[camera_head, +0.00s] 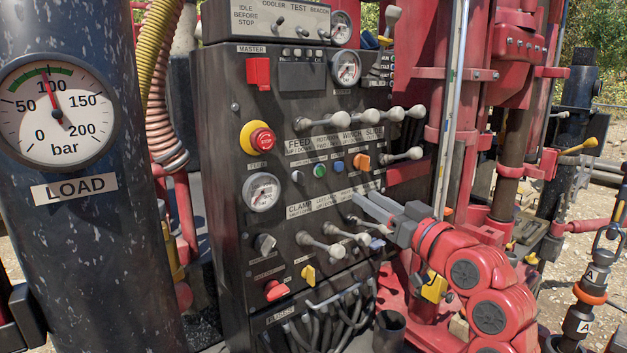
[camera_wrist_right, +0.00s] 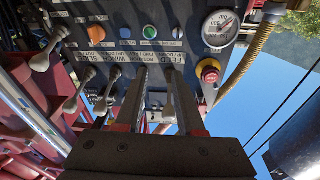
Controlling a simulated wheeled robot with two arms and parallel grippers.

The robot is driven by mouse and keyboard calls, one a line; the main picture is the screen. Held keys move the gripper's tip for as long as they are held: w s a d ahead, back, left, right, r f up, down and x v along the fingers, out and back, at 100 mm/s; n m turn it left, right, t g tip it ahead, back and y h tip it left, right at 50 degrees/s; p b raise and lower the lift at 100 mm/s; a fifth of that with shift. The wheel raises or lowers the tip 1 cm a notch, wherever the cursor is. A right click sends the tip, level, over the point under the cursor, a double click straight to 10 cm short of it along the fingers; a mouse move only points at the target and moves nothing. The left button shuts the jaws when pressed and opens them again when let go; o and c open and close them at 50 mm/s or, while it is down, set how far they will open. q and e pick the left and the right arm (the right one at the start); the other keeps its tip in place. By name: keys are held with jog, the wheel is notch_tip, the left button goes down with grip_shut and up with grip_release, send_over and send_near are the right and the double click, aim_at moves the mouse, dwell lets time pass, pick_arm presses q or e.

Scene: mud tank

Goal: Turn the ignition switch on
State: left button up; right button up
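The black control panel (camera_head: 225,180) stands in the middle of the head view. Its lower part carries a grey-black rotary knob (camera_head: 264,244), a red knob (camera_head: 276,290) and a yellow knob (camera_head: 309,274). Their small labels are too blurred to read, so I cannot tell which is the ignition switch. My right gripper (camera_head: 362,204) is in front of the panel's right side, to the upper right of these knobs. Its fingers are apart and empty; in the right wrist view (camera_wrist_right: 156,72) a lever shows between them, apparently beyond them. My left gripper is not in view.
Upper levers (camera_head: 369,116) and lower levers (camera_head: 345,233) stick out of the panel near my right gripper. A red emergency button (camera_head: 262,139) sits to the upper left. A dark column with a LOAD gauge (camera_head: 55,110) stands at the left, and hoses (camera_head: 320,318) hang below.

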jog(key=s+a+n+g, duration=0.1)
jog(key=s+n+g, duration=0.1)
jog(key=p, duration=0.6)
send_near(304, 178)
jog(key=x, duration=0.8)
jog(key=shift+w+a+f, duration=0.1)
jog(key=shift+w+a, duration=0.15)
jog(key=shift+c, duration=0.3)
grip_shut()
